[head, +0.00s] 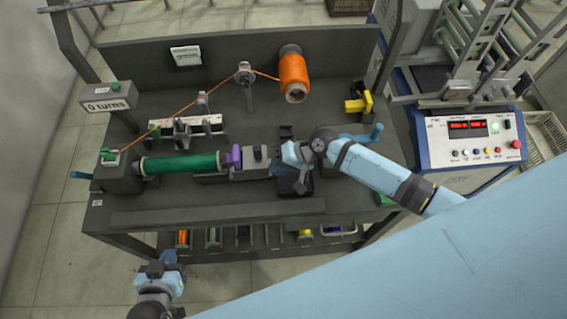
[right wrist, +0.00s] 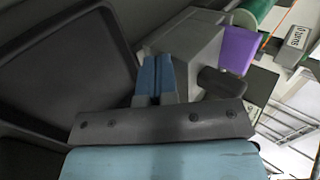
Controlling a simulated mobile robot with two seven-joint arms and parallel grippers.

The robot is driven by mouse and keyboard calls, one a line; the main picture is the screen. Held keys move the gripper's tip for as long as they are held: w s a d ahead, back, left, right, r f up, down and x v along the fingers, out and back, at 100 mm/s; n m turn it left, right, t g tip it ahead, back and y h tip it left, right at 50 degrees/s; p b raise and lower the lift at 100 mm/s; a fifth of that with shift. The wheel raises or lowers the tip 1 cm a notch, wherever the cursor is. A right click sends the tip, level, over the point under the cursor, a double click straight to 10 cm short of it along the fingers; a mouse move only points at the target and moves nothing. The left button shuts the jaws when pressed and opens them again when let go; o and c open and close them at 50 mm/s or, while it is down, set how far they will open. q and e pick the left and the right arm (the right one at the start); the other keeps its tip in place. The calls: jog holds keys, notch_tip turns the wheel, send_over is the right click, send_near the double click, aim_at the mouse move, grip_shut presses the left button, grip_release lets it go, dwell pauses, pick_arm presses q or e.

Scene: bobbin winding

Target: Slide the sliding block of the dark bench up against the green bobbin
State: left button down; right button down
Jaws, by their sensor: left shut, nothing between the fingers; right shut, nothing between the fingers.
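The green bobbin (head: 180,163) lies level along the left front of the dark bench (head: 200,217). The grey sliding block (head: 253,158), with a purple nose (head: 233,156), stands at its right end. Nose and bobbin look very close; I cannot tell whether they touch. My right gripper (head: 282,168) is shut and empty at the block's right side. In the right wrist view its blue fingertips (right wrist: 156,62) are at the grey block (right wrist: 190,50), beside a dark knob (right wrist: 220,82); contact is unclear. My left gripper (head: 167,259) is shut and empty in front of the bench.
An orange thread spool (head: 293,75) stands at the back, its thread running through a guide (head: 245,74) to the left end. A yellow part (head: 358,103) and a blue handle (head: 372,134) are at the right. A control box (head: 475,138) stands beyond. Several spools fill the lower shelf.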

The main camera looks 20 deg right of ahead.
aim_at(266, 167)
jog(key=a, duration=0.2)
jog(key=w+a, duration=0.1)
jog(key=a, duration=0.1)
jog(key=shift+r+p, duration=0.1)
jog(key=shift+p, duration=0.3)
jog(key=shift+d, duration=0.1)
jog(key=shift+r, duration=0.1)
jog(key=shift+s, duration=0.1)
